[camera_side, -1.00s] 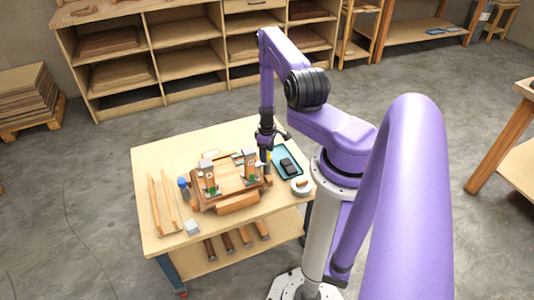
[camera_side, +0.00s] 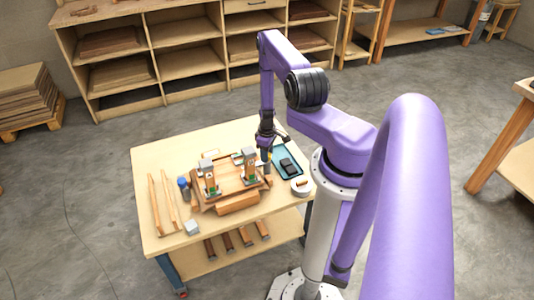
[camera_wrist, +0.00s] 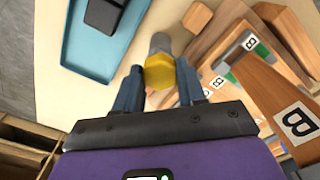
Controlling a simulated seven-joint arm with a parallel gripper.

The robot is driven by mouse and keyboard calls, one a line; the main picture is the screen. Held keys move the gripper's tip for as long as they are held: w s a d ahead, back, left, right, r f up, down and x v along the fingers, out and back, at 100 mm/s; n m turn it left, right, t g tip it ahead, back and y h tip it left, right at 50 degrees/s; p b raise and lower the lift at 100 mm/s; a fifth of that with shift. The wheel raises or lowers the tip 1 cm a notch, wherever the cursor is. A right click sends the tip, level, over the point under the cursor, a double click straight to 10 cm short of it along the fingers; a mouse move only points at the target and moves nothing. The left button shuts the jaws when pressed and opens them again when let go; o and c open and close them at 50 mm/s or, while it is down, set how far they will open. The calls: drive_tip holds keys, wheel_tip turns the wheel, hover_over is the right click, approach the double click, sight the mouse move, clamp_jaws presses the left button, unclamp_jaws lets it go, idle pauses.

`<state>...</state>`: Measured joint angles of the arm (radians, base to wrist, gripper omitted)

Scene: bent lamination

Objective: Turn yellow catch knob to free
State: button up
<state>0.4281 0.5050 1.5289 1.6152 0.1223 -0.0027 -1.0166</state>
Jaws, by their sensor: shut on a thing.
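The yellow catch knob (camera_wrist: 159,72) is a faceted yellow piece on a grey round part, seen in the wrist view between my fingers. My gripper (camera_wrist: 158,88) is shut on the knob, one blue-grey finger on each side. In the side view my gripper (camera_side: 265,155) is at the right end of the wooden fixture (camera_side: 237,203), and the knob is too small there to make out clearly. The fixture carries two upright clamp posts with grey tops and green parts. Labels marked B show on the wood in the wrist view.
A blue tray (camera_side: 277,168) with a dark block (camera_side: 289,165) lies right of my gripper, with a round white roll (camera_side: 301,186) nearby.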

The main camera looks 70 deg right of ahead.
drive_tip(key=m, duration=1)
drive_tip(key=shift+m, duration=2.2)
drive_tip(key=o, duration=1.1)
drive_tip(key=shift+c, duration=0.2)
drive_tip(key=shift+r, duration=0.1)
wheel_tip(320, 180, up, 17)
drive_tip(key=shift+r, duration=0.15)
